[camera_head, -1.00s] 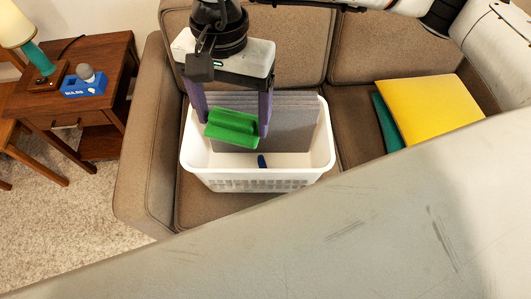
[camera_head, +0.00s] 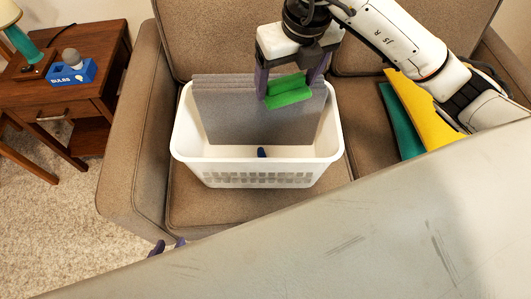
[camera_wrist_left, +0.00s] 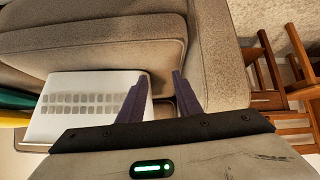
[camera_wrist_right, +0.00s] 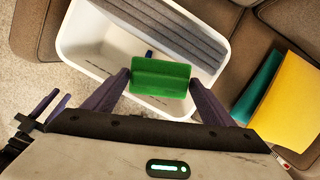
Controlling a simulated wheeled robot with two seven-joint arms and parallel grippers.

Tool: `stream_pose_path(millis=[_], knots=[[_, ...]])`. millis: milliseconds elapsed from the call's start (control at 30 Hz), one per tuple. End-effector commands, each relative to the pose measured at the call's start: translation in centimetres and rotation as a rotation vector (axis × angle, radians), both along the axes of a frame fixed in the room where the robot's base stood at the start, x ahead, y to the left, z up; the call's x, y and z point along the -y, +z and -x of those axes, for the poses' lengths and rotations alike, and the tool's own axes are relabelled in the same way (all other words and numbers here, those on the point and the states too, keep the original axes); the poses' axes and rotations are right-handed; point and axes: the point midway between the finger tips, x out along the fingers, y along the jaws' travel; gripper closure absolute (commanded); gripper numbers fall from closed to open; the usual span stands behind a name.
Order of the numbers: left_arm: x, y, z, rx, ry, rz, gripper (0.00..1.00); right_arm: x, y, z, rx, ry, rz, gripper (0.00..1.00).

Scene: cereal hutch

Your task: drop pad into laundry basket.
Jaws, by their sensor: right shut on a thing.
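A green pad (camera_head: 288,92), a block with a raised ridge, is held between the purple fingers of my right gripper (camera_head: 289,90). It hangs over the right back part of the white laundry basket (camera_head: 258,176), in front of the grey panels. The right wrist view also shows the pad (camera_wrist_right: 161,90) gripped above the basket's opening (camera_wrist_right: 95,65). My left gripper (camera_head: 168,246) shows only its fingertips at the lower left in the head view. In the left wrist view its fingers (camera_wrist_left: 159,77) are apart and empty, with the basket (camera_wrist_left: 85,105) to their left.
Grey panels (camera_head: 255,112) stand inside the basket, with a small blue thing (camera_head: 262,152) on its floor. The basket sits on a brown sofa (camera_head: 235,207). Yellow (camera_head: 425,115) and teal (camera_head: 402,125) sheets lie to its right. A side table (camera_head: 65,105) stands at left.

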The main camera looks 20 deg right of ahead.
Motion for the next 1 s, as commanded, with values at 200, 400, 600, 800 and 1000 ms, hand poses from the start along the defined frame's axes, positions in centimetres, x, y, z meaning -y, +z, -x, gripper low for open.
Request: stream_pose_path(millis=[200, 400, 600, 800, 1000], knots=[[0.0, -1.0, 0.1, -0.004, -0.002, 0.0, 0.69, 0.1, -5.7, 0.2, -0.008, -0.003, 0.001, 0.48], [0.0, -1.7, 0.1, -0.005, -0.003, 0.002, 0.69, 0.0, -11.1, 0.2, -0.008, -0.001, 0.001, 0.48], [0.0, -2.3, 0.2, -0.004, -0.002, 0.004, 0.69, 0.0, -16.6, 0.2, -0.008, 0.0, 0.0, 0.48], [0.0, -2.6, 0.0, 0.004, -0.002, 0.009, 0.69, 0.0, -21.2, 0.1, -0.005, 0.0, 0.0, 0.48], [0.0, -2.5, -0.1, 0.009, 0.001, 0.015, 0.69, -0.1, -23.1, 0.0, -0.002, 0.001, -0.001, 0.48]])
